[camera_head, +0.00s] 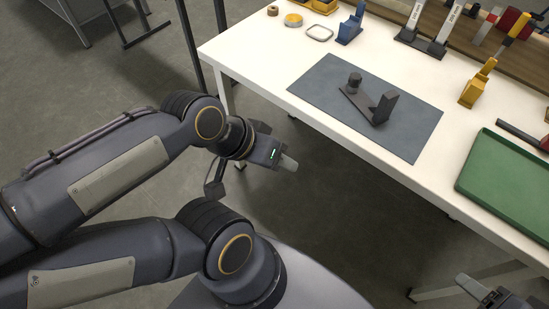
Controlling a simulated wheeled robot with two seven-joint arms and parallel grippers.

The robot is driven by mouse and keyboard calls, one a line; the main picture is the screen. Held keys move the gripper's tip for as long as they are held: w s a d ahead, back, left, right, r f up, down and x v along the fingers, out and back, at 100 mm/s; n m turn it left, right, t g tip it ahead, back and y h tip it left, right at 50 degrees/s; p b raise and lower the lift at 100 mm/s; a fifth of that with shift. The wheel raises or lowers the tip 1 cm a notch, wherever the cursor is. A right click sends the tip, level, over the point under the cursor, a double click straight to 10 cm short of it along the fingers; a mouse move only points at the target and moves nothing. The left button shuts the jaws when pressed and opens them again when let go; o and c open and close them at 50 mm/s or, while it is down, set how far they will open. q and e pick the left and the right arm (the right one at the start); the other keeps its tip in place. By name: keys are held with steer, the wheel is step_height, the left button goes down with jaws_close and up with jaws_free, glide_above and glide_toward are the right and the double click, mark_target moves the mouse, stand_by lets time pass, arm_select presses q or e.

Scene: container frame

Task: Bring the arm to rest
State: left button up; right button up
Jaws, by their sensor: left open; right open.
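My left gripper (270,157) hangs in the air off the left front edge of the white table (250,66), over the floor. It is open and holds nothing that I can see. My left arm comes in from the left edge. My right gripper (490,293) shows only in part at the bottom right corner, below the table's front edge. It is open, and I see nothing in it; the rest of it is cut off by the frame. Neither gripper touches the table or anything on it.
A grey mat (315,82) on the table bears a dark bracket-like part (378,108). A green tray (497,170) lies at the right. A yellow block (473,92), a blue holder (350,27) and tape rolls stand further back.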

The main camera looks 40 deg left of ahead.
arm_select(q)
steer(key=shift+s+d, duration=0.1)
steer(key=shift+s, duration=0.2)
step_height(320, 180, up, 7)
steer(key=p, duration=0.7)
steer(key=shift+r, duration=0.2)
